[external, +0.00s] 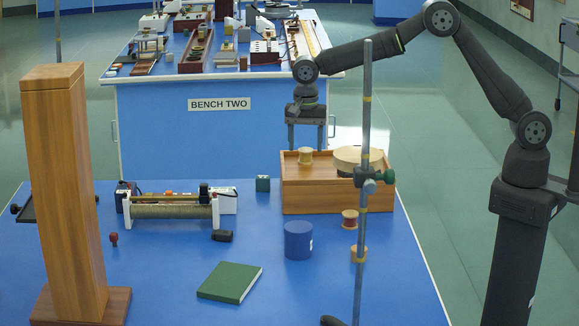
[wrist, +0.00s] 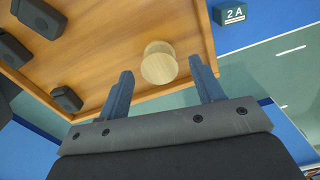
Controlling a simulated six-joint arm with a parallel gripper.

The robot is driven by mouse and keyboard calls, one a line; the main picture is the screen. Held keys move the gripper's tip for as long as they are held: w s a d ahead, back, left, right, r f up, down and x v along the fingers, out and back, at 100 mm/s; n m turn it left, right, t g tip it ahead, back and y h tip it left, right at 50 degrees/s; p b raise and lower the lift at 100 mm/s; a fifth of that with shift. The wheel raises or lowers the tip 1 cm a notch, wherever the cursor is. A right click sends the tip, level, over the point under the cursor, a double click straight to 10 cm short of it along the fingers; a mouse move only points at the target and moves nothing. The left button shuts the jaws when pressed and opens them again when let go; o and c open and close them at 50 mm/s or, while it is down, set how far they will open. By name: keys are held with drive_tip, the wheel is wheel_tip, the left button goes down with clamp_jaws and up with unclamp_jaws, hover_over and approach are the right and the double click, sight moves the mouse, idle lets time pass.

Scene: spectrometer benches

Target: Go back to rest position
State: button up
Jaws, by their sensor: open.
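My gripper (external: 306,143) is open and empty, pointing down above the wooden box (external: 335,195) at the bench's back right. A pale wooden spool (external: 305,157) stands at the box top just below my gripper. In the wrist view the spool (wrist: 159,64) appears between my two fingers (wrist: 160,68), and no grip on it shows. The box's wooden surface (wrist: 110,60) fills much of that view. My arm reaches over from the right side, bent at the elbow.
A metal stand rod (external: 366,110) with a clamp rises in front of the box. A wooden column (external: 60,190) stands left. The dark green book (external: 229,282) lies in front.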

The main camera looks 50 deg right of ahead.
wheel_tip(320, 180, up, 9)
wheel_tip(320, 180, down, 12)
drive_tip(key=shift+f, duration=0.1)
drive_tip(key=r, duration=0.5)
drive_tip(key=shift+w+d+r, duration=0.1)
drive_tip(key=shift+d+r, duration=0.1)
drive_tip(key=shift+d, duration=0.2)
drive_tip(key=w+d+r, duration=0.1)
drive_tip(key=d+r, duration=0.5)
drive_tip(key=d, duration=0.4)
approach(306, 149)
drive_tip(key=s+a+f, duration=0.3)
drive_tip(key=a, duration=0.2)
drive_tip(key=s+a+f+m, duration=0.1)
drive_tip(key=s+a+f, duration=0.2)
drive_tip(key=s+a, duration=0.35)
drive_tip(key=s+a+f+m, duration=0.1)
drive_tip(key=s+a+f, duration=0.2)
drive_tip(key=a, duration=0.7)
wheel_tip(306, 149, down, 8)
drive_tip(key=shift+d+r, duration=0.1)
drive_tip(key=shift+d, duration=0.05)
